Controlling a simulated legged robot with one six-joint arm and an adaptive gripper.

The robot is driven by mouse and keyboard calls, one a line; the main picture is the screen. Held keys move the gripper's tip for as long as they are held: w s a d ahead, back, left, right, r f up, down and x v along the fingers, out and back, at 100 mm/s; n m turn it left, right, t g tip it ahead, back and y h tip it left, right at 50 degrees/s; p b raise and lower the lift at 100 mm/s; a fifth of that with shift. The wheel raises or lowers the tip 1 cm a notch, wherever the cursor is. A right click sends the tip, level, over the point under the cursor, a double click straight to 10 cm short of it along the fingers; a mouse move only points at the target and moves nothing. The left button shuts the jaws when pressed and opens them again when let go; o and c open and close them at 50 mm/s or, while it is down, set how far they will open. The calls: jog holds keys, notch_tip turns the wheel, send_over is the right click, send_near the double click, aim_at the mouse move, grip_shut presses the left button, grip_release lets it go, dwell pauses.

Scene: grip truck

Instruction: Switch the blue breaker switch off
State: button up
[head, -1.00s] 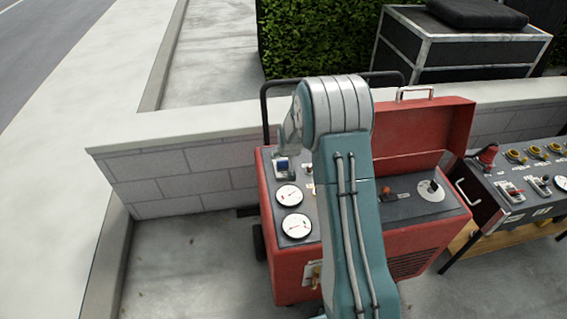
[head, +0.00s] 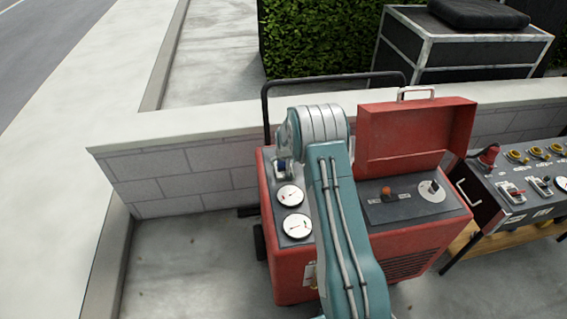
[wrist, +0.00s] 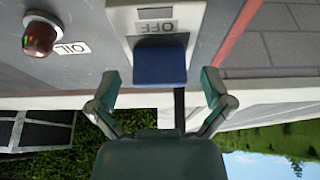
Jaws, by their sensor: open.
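The blue breaker switch (wrist: 160,64) is on a pale plate in the wrist view, beside the printed word OFF, which appears upside down there. In the head view the blue switch (head: 283,165) shows at the upper left of the red machine's panel, partly hidden by my arm. My gripper (wrist: 160,88) is open, with one finger on each side of the blue switch in the wrist picture. I cannot tell whether either finger touches it. In the head view my arm covers the gripper's fingers.
The red machine (head: 430,243) has two white gauges below the switch, an orange knob and a raised red lid (head: 415,130). A second control panel (head: 525,190) stands to the right. A low block wall (head: 180,175) runs behind. A red-brown OIL lamp (wrist: 40,38) shows near the switch.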

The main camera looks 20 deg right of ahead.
jog(key=shift+w+f, duration=0.15)
jog(key=shift+f, duration=0.2)
jog(key=c, duration=1.2)
jog(key=shift+o, duration=0.2)
jog(key=shift+t, duration=0.3)
jog(key=shift+s+a+f+t+h, duration=0.15)
jog(key=shift+s+t, duration=0.25)
jog(key=shift+t, duration=0.5)
jog(key=shift+s+d+f+t+h, duration=0.1)
jog(key=shift+s+t+h, duration=0.2)
jog(key=shift+t, duration=0.6)
